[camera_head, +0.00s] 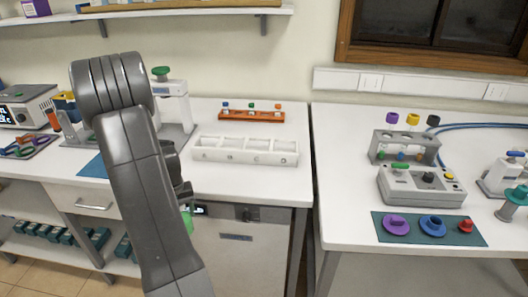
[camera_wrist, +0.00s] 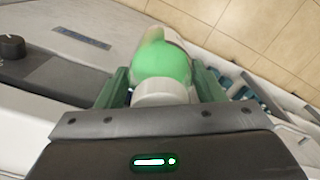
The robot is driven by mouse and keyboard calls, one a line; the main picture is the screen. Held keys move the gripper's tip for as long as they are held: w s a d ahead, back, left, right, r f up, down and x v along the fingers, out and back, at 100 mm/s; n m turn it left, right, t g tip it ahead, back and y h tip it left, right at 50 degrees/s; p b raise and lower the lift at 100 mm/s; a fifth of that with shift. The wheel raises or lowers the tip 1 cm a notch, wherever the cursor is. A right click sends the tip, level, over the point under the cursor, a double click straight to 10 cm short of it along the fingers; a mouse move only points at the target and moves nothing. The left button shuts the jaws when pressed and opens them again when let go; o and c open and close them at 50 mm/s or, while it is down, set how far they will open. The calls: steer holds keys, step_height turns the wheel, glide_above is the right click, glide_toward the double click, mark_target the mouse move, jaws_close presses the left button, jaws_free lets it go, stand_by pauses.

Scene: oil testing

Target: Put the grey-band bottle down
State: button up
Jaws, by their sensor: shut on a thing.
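My gripper (camera_wrist: 163,88) is shut on a bottle (camera_wrist: 165,62) in the wrist view, with a green finger on each side. The bottle has a green rounded part and pale grey-white parts at both ends. I cannot make out a grey band clearly. In the head view, a bit of the green bottle (camera_head: 187,221) shows beside my arm, in front of the left bench's front edge. My arm hides most of the gripper (camera_head: 184,190) and bottle there. In the wrist view, floor and a cabinet front lie beyond the bottle.
A white tray with compartments (camera_head: 247,158) stands on the left bench (camera_head: 230,189), and an orange rack (camera_head: 251,116) is behind it. The right bench holds a grey rack (camera_head: 404,150), a grey device (camera_head: 421,193) and a teal mat (camera_head: 392,238) with coloured pieces. A gap separates the benches.

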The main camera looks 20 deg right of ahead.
steer(key=s+d+r+n, duration=0.2)
steer(key=s+d+r, duration=0.3)
steer(key=d, duration=0.6)
steer(key=s+d+r+n, duration=0.2)
steer(key=s+d+r, duration=0.3)
steer(key=d+r, duration=0.5)
steer(key=s+d+r+n, duration=0.2)
steer(key=s+d+r, duration=0.3)
steer(key=d+r, duration=0.3)
steer(key=d, duration=0.4)
steer(key=shift+r+n+b, duration=0.2)
steer(key=shift+n+b, duration=0.2)
steer(key=shift+d, duration=0.15)
